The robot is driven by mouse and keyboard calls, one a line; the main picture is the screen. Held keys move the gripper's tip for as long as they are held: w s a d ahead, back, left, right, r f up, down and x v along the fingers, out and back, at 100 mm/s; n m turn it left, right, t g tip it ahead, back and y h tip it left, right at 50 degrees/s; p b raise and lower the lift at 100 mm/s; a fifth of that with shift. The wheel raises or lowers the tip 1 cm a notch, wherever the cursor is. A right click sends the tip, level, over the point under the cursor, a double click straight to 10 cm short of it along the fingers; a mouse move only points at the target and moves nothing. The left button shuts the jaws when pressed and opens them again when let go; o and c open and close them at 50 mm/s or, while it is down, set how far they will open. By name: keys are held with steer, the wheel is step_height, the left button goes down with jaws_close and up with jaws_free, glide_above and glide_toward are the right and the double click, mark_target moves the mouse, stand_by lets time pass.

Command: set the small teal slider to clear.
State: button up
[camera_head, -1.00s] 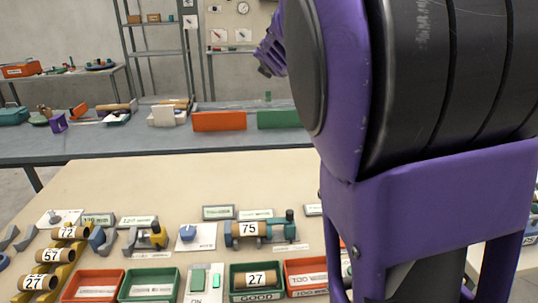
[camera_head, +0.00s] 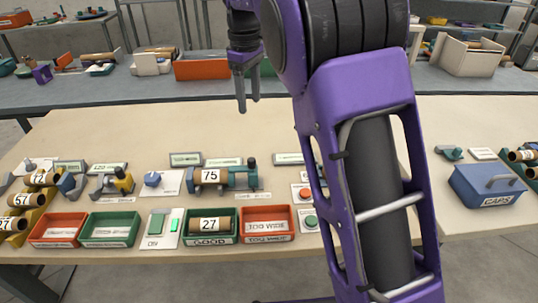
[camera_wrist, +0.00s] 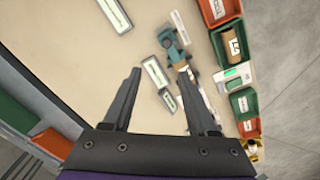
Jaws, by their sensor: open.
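A small teal part (camera_head: 252,163) stands up at the right end of the fixture that holds a brown tube marked 75 (camera_head: 211,176). It looks like the slider, but I cannot read any "clear" mark near it. The wrist view also shows the teal part (camera_wrist: 171,40) beside the tube, beyond my right finger. My gripper (camera_head: 248,104) hangs above the table's far part, fingers pointing down, apart from the fixture. In the wrist view my gripper (camera_wrist: 161,71) is open, with nothing between the fingers.
Orange and green trays (camera_head: 110,228) line the front edge, with an ON switch plate (camera_head: 164,228) between them. A blue knob plate (camera_head: 155,181) is left of the fixture. Red and green buttons (camera_head: 307,206) stand close to my arm. A blue caps box (camera_head: 487,185) stands right.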

mark_target(252, 159)
steer(key=shift+g, duration=0.3)
steer(key=f+b, duration=0.1)
steer(key=f, duration=0.5)
steer(key=f+b, duration=0.1)
steer(key=f, duration=0.4)
steer(key=f+b, duration=0.1)
steer(key=f, duration=0.5)
steer(key=shift+s+a+f, duration=0.1)
steer(key=shift+s+f, duration=0.2)
steer(key=shift+s, duration=0.05)
steer(key=shift+c, duration=0.2)
jaws_close()
